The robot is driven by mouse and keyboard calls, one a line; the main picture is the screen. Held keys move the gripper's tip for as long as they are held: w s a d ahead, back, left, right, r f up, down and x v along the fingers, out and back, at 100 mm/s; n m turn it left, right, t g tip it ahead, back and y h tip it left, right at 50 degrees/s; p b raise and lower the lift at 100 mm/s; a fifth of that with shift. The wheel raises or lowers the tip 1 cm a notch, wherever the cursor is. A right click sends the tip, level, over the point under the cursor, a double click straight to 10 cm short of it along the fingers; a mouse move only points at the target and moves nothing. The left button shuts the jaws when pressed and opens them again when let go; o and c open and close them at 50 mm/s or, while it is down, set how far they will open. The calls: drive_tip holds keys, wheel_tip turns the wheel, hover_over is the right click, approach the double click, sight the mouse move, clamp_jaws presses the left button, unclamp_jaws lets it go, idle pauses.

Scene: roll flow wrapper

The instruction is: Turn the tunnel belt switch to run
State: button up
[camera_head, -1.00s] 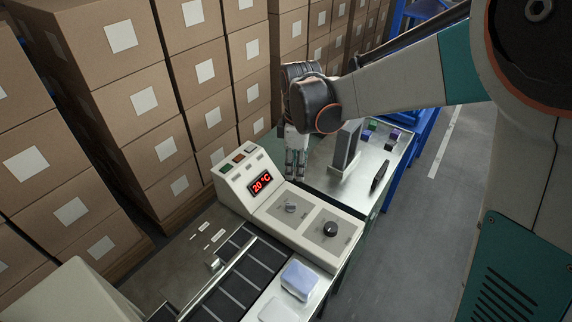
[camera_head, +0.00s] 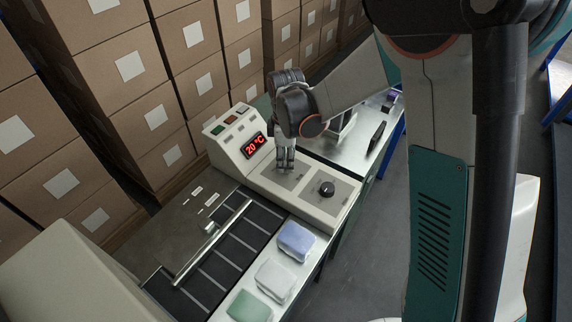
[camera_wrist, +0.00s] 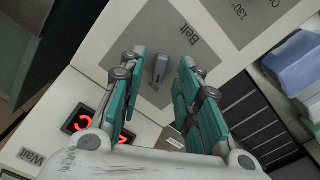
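The belt switch (camera_wrist: 160,67) is a small grey knob on a grey plate marked "Belt" in the wrist view. My gripper (camera_wrist: 158,62) is open, with one teal finger on either side of the knob and a gap on both sides. In the head view my gripper (camera_head: 285,165) points down over the sloped control panel (camera_head: 305,205), and its fingers hide the knob there. The small print by the knob is too blurred to read, so I cannot tell its setting.
A black round dial (camera_head: 327,188) sits beside the switch. A red display (camera_head: 255,144) reads 20 °C. A dark belt (camera_head: 228,262) runs in front, with wrapped packs (camera_head: 296,241) alongside. Stacked cartons (camera_head: 150,115) stand behind.

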drive_tip(key=shift+f, duration=0.65)
clamp_jaws()
drive_tip(key=shift+m, duration=0.3)
drive_tip(key=m, duration=1.1)
drive_tip(key=shift+m, duration=0.3)
